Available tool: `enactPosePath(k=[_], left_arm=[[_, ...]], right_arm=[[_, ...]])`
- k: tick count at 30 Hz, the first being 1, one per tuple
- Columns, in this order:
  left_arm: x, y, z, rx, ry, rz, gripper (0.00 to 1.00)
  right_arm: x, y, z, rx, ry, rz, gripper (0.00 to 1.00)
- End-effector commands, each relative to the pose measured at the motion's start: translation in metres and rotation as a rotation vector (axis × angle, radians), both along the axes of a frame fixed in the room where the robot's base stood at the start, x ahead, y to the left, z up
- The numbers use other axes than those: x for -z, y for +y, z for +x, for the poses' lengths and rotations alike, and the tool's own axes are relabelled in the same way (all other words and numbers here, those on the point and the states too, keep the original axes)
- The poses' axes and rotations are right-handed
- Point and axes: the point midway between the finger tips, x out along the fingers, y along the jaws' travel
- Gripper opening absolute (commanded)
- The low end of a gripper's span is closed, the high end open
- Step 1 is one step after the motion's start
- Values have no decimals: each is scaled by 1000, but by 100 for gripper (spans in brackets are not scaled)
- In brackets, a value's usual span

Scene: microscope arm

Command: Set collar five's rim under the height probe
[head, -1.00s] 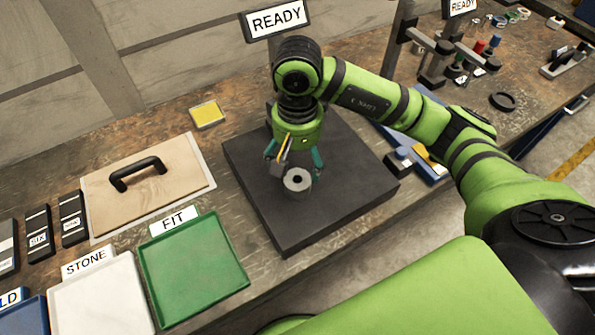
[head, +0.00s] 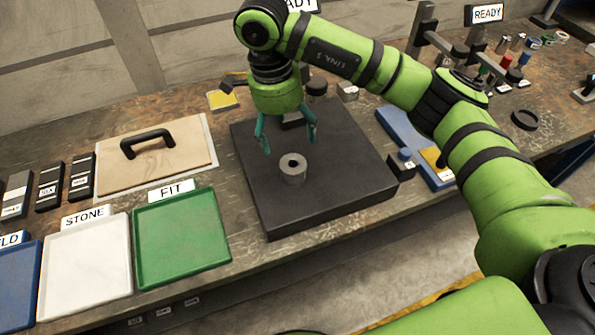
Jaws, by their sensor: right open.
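A grey metal collar (head: 292,170) with a dark bore stands upright on a thick dark plate (head: 320,205), near its middle. I cannot read a number on it. My right gripper (head: 288,145) is open and empty. Its two teal fingers point down behind the collar, apart from it. A dark block (head: 292,120) shows between the fingers at the plate's back edge. The height probe is not clearly visible; my right gripper and arm cover the area behind the collar. My left gripper is not in view.
Green FIT (head: 182,238) and white STONE (head: 85,270) trays lie left of the plate. A handled wooden board (head: 180,160) and a yellow pad (head: 222,99) are behind them. A blue tray (head: 402,130) and a small dark block (head: 402,167) stand to the right.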

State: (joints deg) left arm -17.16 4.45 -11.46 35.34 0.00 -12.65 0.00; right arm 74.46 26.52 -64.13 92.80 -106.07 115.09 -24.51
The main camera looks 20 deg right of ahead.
Motion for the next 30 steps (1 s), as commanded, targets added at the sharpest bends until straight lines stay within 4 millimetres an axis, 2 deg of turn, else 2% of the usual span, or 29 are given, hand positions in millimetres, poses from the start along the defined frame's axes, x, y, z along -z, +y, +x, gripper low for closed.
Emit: enactPosePath(k=[4, 15, 20, 27, 30], left_arm=[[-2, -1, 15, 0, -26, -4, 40], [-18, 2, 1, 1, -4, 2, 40], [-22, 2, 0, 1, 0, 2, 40], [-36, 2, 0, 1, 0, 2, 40], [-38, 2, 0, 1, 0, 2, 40]], right_arm=[[4, 1, 2, 66, -5, -9, 85], [54, -5, 1, 68, -6, -8, 85], [66, -7, 0, 66, -5, -9, 85], [104, -11, -1, 67, -4, -9, 85], [114, -13, -1, 66, -6, -9, 85]])
